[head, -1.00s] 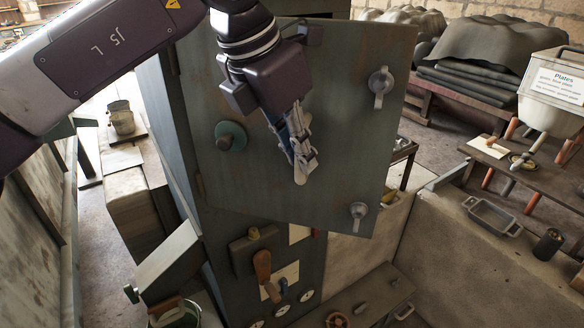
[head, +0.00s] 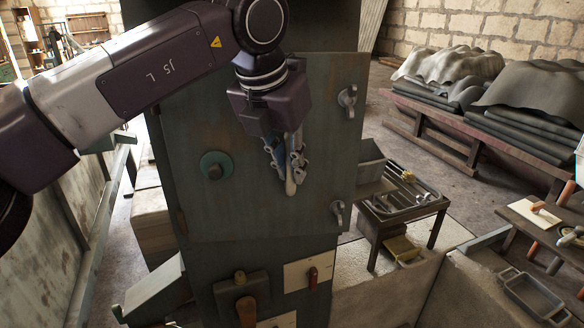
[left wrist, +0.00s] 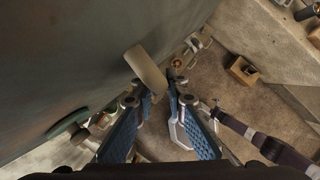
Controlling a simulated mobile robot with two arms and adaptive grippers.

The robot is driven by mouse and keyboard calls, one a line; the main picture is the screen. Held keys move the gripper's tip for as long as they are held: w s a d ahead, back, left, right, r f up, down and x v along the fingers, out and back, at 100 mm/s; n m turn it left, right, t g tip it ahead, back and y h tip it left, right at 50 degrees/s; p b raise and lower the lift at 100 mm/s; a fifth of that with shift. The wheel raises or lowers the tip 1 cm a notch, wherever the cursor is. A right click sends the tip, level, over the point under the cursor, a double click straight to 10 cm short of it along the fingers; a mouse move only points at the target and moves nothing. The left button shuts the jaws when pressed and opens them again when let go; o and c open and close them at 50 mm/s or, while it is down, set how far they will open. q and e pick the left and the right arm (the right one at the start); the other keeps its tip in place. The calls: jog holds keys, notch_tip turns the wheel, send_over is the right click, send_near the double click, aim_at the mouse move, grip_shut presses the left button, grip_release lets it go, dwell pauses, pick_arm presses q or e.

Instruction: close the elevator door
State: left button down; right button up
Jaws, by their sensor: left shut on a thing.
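The elevator door (head: 225,125) is a grey-green panel on the front of a tall cabinet (head: 215,260). It carries a round green knob (head: 215,166) at its left and two grey wing latches along its right edge, an upper one (head: 347,98) and a lower one (head: 338,212). The door looks near the cabinet front; I cannot tell whether a gap remains. My left gripper (head: 286,165) is shut on a pale door handle (head: 291,187) in front of the panel. The handle also shows at the fingertips in the left wrist view (left wrist: 146,68).
A small metal table (head: 436,203) with parts stands to the right. Covered stacks (head: 520,125) lie on a rack behind. A low wall (head: 465,295) runs at the lower right.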

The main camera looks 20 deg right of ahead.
pick_arm(q)
jog(key=shift+d, duration=0.1)
dwell(0.3)
jog(key=c, duration=2.2)
grip_release()
jog(key=shift+v, duration=3.8)
jog(key=shift+s+d, duration=0.1)
